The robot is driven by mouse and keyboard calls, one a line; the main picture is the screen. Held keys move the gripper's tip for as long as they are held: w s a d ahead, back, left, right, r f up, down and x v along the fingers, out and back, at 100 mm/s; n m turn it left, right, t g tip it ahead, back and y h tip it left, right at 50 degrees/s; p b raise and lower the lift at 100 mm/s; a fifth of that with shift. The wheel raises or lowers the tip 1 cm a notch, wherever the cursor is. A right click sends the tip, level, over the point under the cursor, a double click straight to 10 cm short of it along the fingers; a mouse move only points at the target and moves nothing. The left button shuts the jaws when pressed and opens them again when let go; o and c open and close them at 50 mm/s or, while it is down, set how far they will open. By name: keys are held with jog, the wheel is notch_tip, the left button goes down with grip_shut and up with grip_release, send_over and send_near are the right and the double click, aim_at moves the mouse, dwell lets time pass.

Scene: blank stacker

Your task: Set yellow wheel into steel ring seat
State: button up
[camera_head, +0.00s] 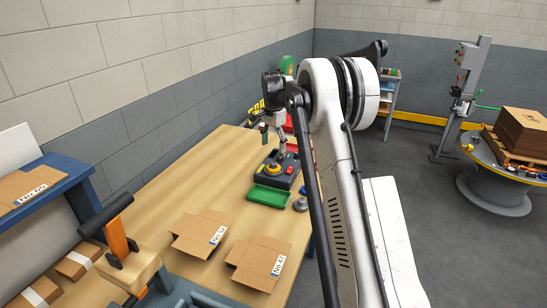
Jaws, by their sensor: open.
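My gripper (274,136) is small in view and points down above a dark box-like station on the wooden table. Its jaws are open, and some space separates them from the station. A yellow round piece (273,170), which looks like the yellow wheel, sits on the station's left part. I cannot tell whether it is seated in anything. A grey round piece (300,204) lies on the table near its right edge, right of a green tray. I cannot tell whether it is the steel ring seat.
The dark station (286,182) also bears red parts. The green tray (266,196) is in front of it. Open cardboard boxes (201,234) (259,263) stand nearer. The wooden table (165,205) is clear left of the tray. A round stand (493,188) is far right.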

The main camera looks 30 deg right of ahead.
jog(key=s+a+r+n+t, duration=0.1)
jog(key=s+a+r+n, duration=0.1)
jog(key=s+a+r, duration=0.3)
jog(key=s+a+r+n+t, duration=0.1)
jog(key=s+a+r, duration=0.1)
jog(key=r, duration=0.6)
jog(key=s+a+r+n+t, duration=0.1)
jog(key=s+a+r+n, duration=0.1)
jog(key=s+a, duration=0.3)
jog(key=s+a+r+n, duration=0.2)
jog(key=s+a+r, duration=0.1)
jog(key=s, duration=0.5)
jog(key=s+a+f+n+t, duration=0.1)
jog(key=s+a+f+n, duration=0.1)
jog(key=s, duration=0.6)
jog(key=s+a+f+n+t, duration=0.1)
jog(key=s+a+f+n, duration=0.1)
jog(key=s, duration=0.7)
jog(key=s+a+f+n+t, duration=0.2)
jog(key=s+a+f+n, duration=0.1)
jog(key=s, duration=0.5)
jog(key=shift+s+a+f, duration=0.4)
jog(key=shift+a+f, duration=0.35)
jog(key=shift+a, duration=0.15)
jog(key=shift+f, duration=0.1)
notch_tip(320, 180, down, 4)
jog(key=b, duration=0.4)
